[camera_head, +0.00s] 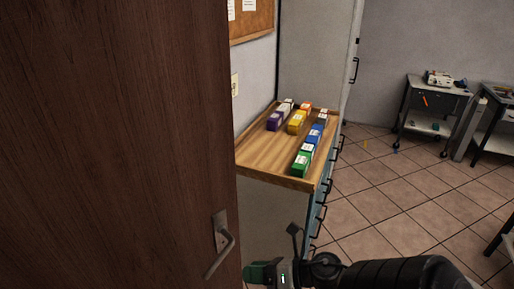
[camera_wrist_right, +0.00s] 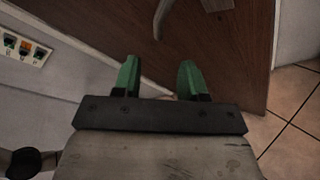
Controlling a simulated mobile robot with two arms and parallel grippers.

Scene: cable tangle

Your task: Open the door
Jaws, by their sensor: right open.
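The dark brown wooden door (camera_head: 115,140) fills the left of the head view, and the room shows past its free edge. Its metal lever handle (camera_head: 222,252) sits low near that edge. The door (camera_wrist_right: 225,50) and the handle (camera_wrist_right: 163,15) also show at the top of the right wrist view. My right gripper (camera_head: 264,270) is just right of the handle in the head view, apart from it. In the wrist view its green fingers (camera_wrist_right: 158,76) are open with nothing between them, and the handle lies beyond the tips. My left gripper is out of view.
A wood-topped drawer cabinet (camera_head: 257,160) with several coloured boxes stands beyond the door. A tall grey cabinet (camera_head: 315,60) is behind it. A cart (camera_head: 430,105) stands at the back right. The tiled floor (camera_head: 385,200) between is mostly clear.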

